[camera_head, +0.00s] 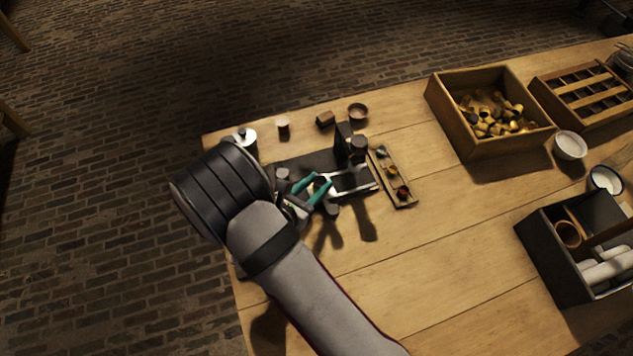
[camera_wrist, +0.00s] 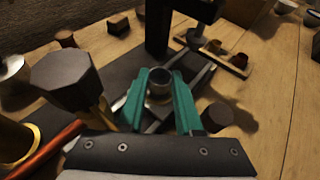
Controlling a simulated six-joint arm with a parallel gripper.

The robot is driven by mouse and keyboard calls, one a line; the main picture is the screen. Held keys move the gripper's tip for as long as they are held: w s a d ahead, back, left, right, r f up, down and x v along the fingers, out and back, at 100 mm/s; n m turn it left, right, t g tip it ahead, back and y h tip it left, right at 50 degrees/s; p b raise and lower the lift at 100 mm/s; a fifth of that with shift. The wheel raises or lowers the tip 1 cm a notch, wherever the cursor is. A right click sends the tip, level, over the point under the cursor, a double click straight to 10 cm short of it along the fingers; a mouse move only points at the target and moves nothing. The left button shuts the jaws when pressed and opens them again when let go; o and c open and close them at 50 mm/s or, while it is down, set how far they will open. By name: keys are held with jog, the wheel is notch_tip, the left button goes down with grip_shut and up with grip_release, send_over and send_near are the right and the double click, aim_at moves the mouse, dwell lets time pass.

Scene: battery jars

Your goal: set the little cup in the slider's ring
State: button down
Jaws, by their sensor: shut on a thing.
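My gripper (camera_head: 311,187) is over the dark press base at the near left of the table. In the wrist view, its teal fingers (camera_wrist: 160,96) are shut on the little cup (camera_wrist: 160,80), a small grey metal cup that looks upright, its open mouth showing. The press (camera_head: 343,143) has a dark post that stands just beyond the cup in the wrist view (camera_wrist: 157,28). Pale metal rails, seemingly the slider's (camera_head: 352,183), run below and past the fingers. I cannot make out the slider's ring; the fingers and cup likely cover it. I cannot tell whether the cup touches anything below.
A narrow wooden tray (camera_head: 407,202) with a few small cups lies right of the press. A dark knob (camera_wrist: 72,78) stands close left of my fingers. A silver jar (camera_head: 246,141) and small items line the back edge. A wooden box (camera_head: 447,113) stands farther right.

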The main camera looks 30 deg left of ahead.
jog(key=shift+f, duration=0.5)
jog(key=c, duration=0.8)
grip_release()
jog(key=shift+c, duration=0.2)
jog(key=shift+v, duration=5.5)
